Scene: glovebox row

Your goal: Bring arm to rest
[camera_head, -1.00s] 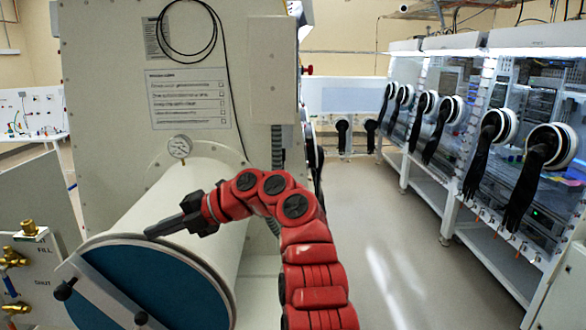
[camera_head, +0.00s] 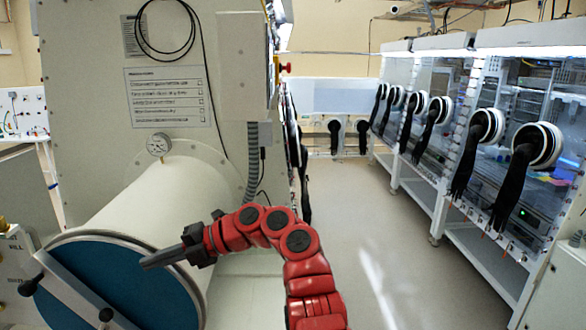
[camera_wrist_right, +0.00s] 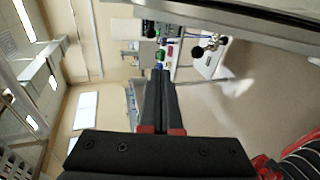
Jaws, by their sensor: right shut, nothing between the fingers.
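My right arm, red with black joints, rises from the bottom of the head view and bends left. Its dark right gripper (camera_head: 146,263) is in front of the upper right rim of the round blue-green chamber door (camera_head: 130,285). Whether it touches the rim cannot be told. In the right wrist view the two fingers (camera_wrist_right: 159,75) lie together, shut with nothing between them. My left gripper is not in view.
A large pale cylinder chamber (camera_head: 165,215) with a pressure gauge (camera_head: 159,145) stands at the left, against a tall panel (camera_head: 85,80). Gloveboxes with black gloves (camera_head: 513,185) line the right side. The floor aisle (camera_head: 375,215) between is clear.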

